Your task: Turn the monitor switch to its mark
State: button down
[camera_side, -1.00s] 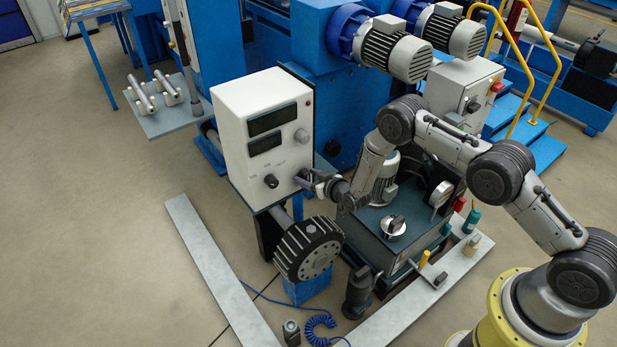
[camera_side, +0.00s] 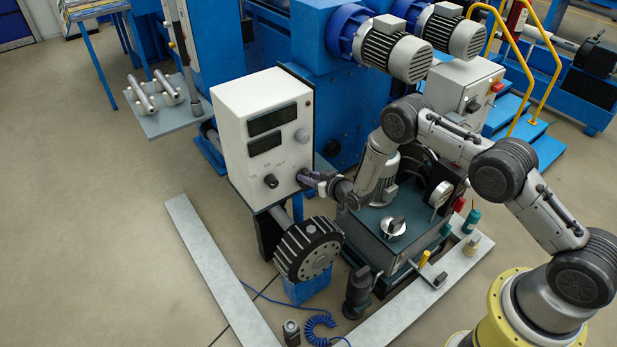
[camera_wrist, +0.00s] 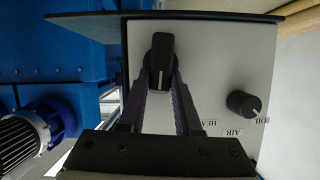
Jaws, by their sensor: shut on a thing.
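The monitor is a white box (camera_side: 236,107) with two dark displays on its front. In the wrist view, the black monitor switch (camera_wrist: 162,62) sits on the white panel (camera_wrist: 208,65), with a pale line on its lower part. My gripper (camera_wrist: 162,80) is shut on the switch, one finger on each side. In the side view, my gripper (camera_side: 308,180) reaches the lower right of the monitor's front and hides most of the switch. I cannot make out the mark; the label by the switch is partly hidden by a finger.
A second black knob (camera_wrist: 244,104) stands on the panel, with labels near it; it also shows in the side view (camera_side: 271,181). A grey knob (camera_side: 302,136) is higher up.

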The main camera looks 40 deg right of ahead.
jog(key=m+y, duration=0.1)
jog(key=d+m+y, duration=0.1)
jog(key=m, duration=0.1)
jog(key=m+y, duration=0.1)
jog(key=m, duration=0.1)
jog(key=shift+d+f+t+y, duration=0.3)
jog(key=shift+f, duration=0.1)
jog(key=shift+d+f+m+t+y, duration=0.1)
jog(key=shift+f+m+t+y, duration=0.3)
jog(key=shift+m, duration=0.85)
jog(key=shift+d+f+m+t+y, duration=0.15)
jog(key=shift+m+t+y, duration=0.35)
jog(key=shift+m, duration=0.8)
jog(key=shift+d+f+m+t+y, duration=0.1)
jog(key=shift+f+m+t+y, duration=0.35)
jog(key=shift+m, duration=0.8)
jog(key=shift+r, duration=0.15)
jog(key=c, duration=0.6)
grip_release()
